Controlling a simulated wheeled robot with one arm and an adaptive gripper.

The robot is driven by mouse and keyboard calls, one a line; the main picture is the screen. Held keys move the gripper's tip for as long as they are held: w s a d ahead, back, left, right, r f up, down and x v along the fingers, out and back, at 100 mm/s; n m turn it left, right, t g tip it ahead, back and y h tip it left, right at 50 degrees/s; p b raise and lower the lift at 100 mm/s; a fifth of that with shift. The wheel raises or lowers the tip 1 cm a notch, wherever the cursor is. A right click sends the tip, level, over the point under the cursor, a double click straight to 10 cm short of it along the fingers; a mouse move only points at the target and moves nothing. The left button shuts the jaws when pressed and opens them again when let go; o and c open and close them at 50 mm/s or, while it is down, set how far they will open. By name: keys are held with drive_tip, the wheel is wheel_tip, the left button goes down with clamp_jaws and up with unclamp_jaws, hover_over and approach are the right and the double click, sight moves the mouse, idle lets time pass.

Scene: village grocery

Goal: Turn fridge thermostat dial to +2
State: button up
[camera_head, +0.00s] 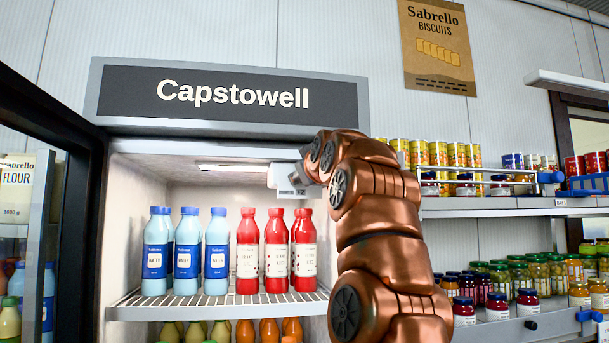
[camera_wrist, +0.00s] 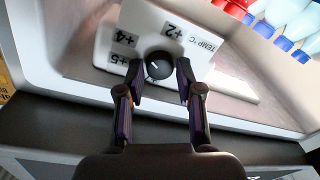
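The thermostat dial (camera_wrist: 159,66) is a small round black knob on a white thermostat box (camera_wrist: 150,20) in the wrist view. Labels +2, +4, +5 and TEMP °C are printed around it, upside down in this view. A pale mark shows on the knob, but it is too small to tell which label it points at. My gripper (camera_wrist: 160,78) is open, one dark finger on each side of the dial, with small gaps visible. In the head view the thermostat box (camera_head: 285,178) hangs at the fridge's upper right; my arm partly covers it and my gripper's fingers.
The fridge shelf (camera_head: 210,312) holds blue-capped bottles (camera_head: 187,255) and red bottles (camera_head: 276,255) below the box. The fridge's open door (camera_head: 50,110) is at left. Shelves with cans and jars (camera_head: 525,275) stand to the right of my arm.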

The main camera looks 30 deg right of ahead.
clamp_jaws()
drive_tip(key=shift+m, duration=0.3)
drive_tip(key=m+h+b, duration=0.1)
drive_tip(key=m+b, duration=0.1)
drive_tip(key=m, duration=0.9)
drive_tip(key=shift+d+f+m, duration=0.1)
drive_tip(key=shift+f+m, duration=0.05)
drive_tip(key=shift+m, duration=0.25)
idle(0.4)
drive_tip(key=shift+o, duration=2.3)
unclamp_jaws()
